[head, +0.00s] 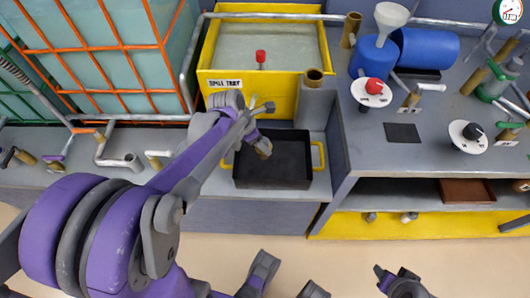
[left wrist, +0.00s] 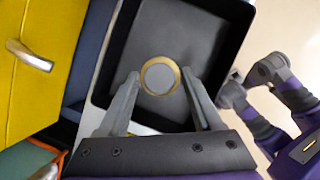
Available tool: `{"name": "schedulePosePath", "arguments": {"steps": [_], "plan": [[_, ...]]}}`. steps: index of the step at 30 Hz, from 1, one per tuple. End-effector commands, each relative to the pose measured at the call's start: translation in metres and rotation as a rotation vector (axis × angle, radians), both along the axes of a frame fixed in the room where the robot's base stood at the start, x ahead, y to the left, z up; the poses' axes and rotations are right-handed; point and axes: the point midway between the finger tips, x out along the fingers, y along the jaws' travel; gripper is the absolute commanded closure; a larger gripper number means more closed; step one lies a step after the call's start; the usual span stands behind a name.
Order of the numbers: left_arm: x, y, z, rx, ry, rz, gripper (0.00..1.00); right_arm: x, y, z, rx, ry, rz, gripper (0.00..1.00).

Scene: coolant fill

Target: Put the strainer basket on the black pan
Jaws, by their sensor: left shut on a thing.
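The black pan (head: 272,178) lies on the grey bench, with yellow handles at its left and right. It also fills the upper middle of the left wrist view (left wrist: 170,35). My left gripper (head: 258,142) reaches over the back part of the pan. In the left wrist view its fingers (left wrist: 162,88) are shut on the strainer basket (left wrist: 160,76), a small round piece with a brass rim and grey middle. The basket shows as a small brass piece in the head view (head: 264,149). Whether it touches the pan floor is unclear. My right gripper (head: 398,282) is low at the bottom edge, partly cut off.
A grey raised block (head: 318,115) and a shelf unit are close to the pan's right. Pipes and an orange-framed tank (head: 100,65) are at left. The floor in front is clear apart from my arms.

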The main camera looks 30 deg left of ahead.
Motion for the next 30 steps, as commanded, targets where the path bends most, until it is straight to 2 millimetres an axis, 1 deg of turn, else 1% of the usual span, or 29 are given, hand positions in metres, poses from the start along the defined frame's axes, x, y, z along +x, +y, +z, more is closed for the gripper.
{"name": "schedulePosePath", "arguments": {"steps": [1,7,13,15,21,25,26,27,30], "plan": [[0.000,0.000,-0.009,0.000,0.000,0.000,0.69,0.000,0.000,-0.004,0.000,0.001,0.000,0.50],[0.000,0.000,-0.024,0.000,0.001,-0.002,0.69,0.000,0.000,-0.008,0.000,0.003,0.000,0.50],[0.000,0.000,-0.052,0.000,0.001,-0.002,0.69,0.001,0.000,-0.018,0.000,0.006,0.000,0.50],[0.000,0.000,-0.054,0.000,0.001,-0.002,0.69,0.001,0.000,-0.018,0.000,0.006,0.000,0.50],[0.000,0.000,-0.053,0.001,0.001,-0.003,0.69,0.001,0.000,-0.018,0.000,0.006,0.000,0.50],[0.000,0.000,-0.057,0.000,0.001,-0.004,0.69,0.001,0.000,-0.021,0.000,0.007,0.000,0.50],[0.000,0.000,-0.056,0.000,0.001,-0.004,0.28,0.001,0.000,-0.021,0.000,0.007,0.000,0.50],[0.000,0.000,-0.056,0.001,0.001,-0.003,0.21,0.001,0.000,-0.020,0.000,0.007,0.000,0.50],[0.000,0.000,-0.056,0.001,0.001,-0.003,0.04,0.001,0.000,-0.020,0.000,0.007,0.000,0.50]]}}
